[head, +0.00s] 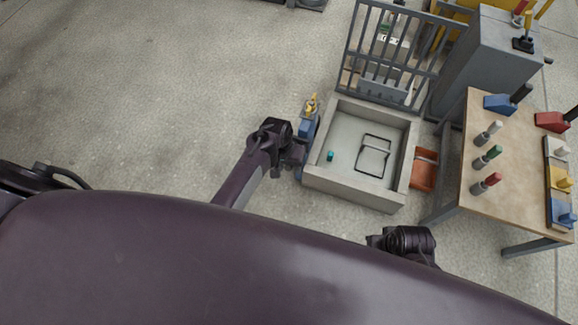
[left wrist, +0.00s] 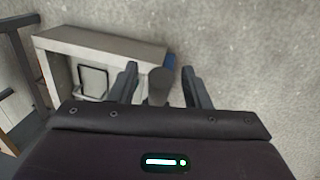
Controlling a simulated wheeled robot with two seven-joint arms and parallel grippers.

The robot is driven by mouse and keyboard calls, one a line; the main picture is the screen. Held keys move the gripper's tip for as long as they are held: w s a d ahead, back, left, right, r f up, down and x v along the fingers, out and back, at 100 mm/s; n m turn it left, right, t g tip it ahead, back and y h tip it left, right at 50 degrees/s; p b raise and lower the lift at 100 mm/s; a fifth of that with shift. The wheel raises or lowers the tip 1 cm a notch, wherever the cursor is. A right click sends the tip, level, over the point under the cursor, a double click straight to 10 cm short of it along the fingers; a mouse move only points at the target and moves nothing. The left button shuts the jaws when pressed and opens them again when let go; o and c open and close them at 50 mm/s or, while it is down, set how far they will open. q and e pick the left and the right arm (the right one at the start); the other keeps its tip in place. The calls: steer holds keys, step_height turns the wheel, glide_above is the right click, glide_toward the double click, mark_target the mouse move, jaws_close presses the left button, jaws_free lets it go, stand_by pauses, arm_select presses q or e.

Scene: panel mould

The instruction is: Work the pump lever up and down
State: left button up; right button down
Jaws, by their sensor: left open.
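The blue pump (head: 306,128) stands at the left outer side of the grey mould box, with a yellow part on its top. A bit of blue also shows in the left wrist view (left wrist: 170,62). My left gripper (head: 297,155) is beside the pump, at its lower left. In the left wrist view its two fingers (left wrist: 160,88) stand apart, with a dark grey rounded piece (left wrist: 159,82) between them, perhaps the lever's end. I cannot tell whether the fingers touch it. The rest of the lever is hidden by my gripper. My right gripper does not show clearly enough to place.
The mould box (head: 352,193) holds a dark rectangular frame (head: 373,153) and a small teal piece (head: 330,156). A barred panel (head: 392,50) stands behind it. An orange bin (head: 424,170) and a workbench (head: 510,160) are to the right. The floor at left is clear.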

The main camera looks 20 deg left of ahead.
arm_select(q)
steer(key=shift+f, duration=0.1)
jaws_close()
stand_by(0.3)
